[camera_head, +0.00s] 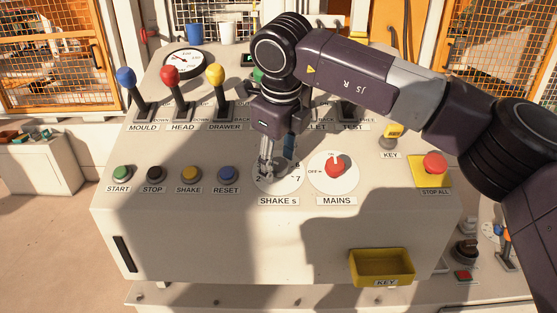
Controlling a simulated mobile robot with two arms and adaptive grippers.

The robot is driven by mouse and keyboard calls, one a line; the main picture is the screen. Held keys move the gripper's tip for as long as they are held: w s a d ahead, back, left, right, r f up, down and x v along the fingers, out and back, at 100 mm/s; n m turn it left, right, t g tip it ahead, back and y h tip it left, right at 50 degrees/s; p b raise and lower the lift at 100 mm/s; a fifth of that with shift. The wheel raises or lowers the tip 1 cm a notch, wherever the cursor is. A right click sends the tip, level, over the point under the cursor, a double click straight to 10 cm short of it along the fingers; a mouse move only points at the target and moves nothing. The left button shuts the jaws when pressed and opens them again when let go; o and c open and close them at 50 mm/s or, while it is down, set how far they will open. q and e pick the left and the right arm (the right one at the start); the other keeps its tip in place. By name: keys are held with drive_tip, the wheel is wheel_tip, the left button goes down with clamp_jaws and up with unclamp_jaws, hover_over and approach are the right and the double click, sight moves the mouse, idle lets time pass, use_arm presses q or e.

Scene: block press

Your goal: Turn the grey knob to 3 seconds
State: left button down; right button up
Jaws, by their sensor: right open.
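The SHAKE s dial (277,184) is a white disc with numbers on the sloping console front. The figures 2, 6 and 7 show; the rest of the scale is covered. My right gripper (268,170) points down over the middle of this dial, with its fingers at the place of the knob. The grey knob is hidden behind the fingers, so its setting and any contact cannot be told. My right gripper is open. My left gripper is not in view.
The red MAINS knob (335,167) sits close to the right of the dial. The blue RESET button (226,174) is close to the left. Lever handles (170,76) stand behind. A yellow KEY tray (382,267) and a red STOP ALL button (434,163) are at the right.

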drive_tip(key=v, duration=1.2)
drive_tip(key=shift+f, duration=0.1)
